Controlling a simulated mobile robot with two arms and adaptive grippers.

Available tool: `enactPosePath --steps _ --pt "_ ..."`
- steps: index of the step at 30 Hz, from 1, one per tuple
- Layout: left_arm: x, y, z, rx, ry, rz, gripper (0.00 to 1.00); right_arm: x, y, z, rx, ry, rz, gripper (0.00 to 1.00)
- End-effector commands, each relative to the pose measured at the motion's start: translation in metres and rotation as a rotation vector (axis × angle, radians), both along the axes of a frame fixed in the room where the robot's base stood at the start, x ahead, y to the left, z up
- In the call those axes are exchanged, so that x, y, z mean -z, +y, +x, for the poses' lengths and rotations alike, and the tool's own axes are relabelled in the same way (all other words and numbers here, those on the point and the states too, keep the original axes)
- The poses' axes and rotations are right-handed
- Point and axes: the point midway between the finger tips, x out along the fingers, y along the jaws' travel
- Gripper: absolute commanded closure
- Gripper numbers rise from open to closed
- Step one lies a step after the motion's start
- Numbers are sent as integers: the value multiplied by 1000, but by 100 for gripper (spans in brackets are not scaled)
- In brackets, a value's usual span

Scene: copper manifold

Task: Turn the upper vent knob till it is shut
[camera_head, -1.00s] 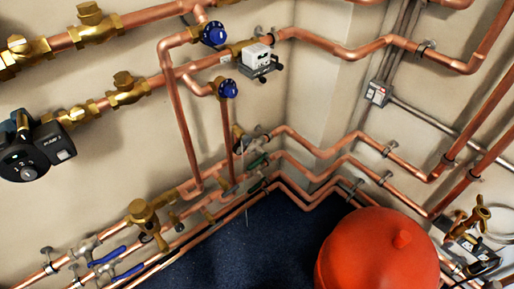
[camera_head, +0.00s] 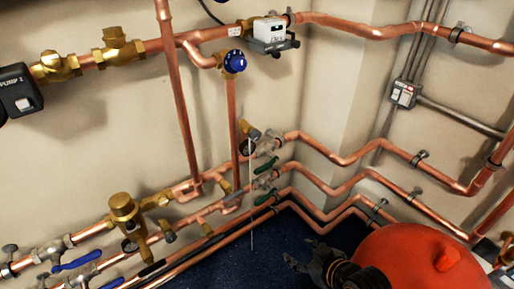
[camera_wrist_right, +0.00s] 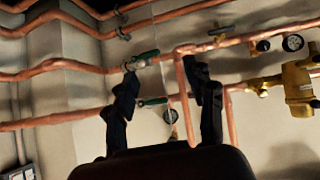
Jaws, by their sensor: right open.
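A round blue knob (camera_head: 235,61) with white marks sits on the upper pipework in the head view, on a short copper branch above a vertical pipe. No second blue knob shows in this view now; I cannot tell which knob is the upper vent knob. My right gripper (camera_head: 300,262) is low in the head view, well below the blue knob and apart from it, in front of the red vessel. In the right wrist view, my right gripper (camera_wrist_right: 163,74) is open and empty, with pipes and green-handled valves behind its fingers. My left gripper is not in view.
A red rounded vessel (camera_head: 420,262) stands at the lower right. Copper pipes run along both walls. A brass valve (camera_head: 125,212) and blue levers (camera_head: 78,260) are at lower left. A grey-white meter (camera_head: 270,34) is beside the blue knob. Dark blue floor (camera_head: 220,258) shows between.

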Motion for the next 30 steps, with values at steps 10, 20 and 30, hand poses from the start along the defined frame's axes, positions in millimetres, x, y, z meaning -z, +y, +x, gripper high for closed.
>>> enactPosePath --steps 10,20,30 --pt "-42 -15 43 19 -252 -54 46 -129 37 133 -212 -586 134 46" --pt "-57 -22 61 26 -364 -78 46 -162 38 169 -209 -716 165 46" --pt "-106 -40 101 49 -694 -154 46 -162 78 223 -210 -714 166 46"
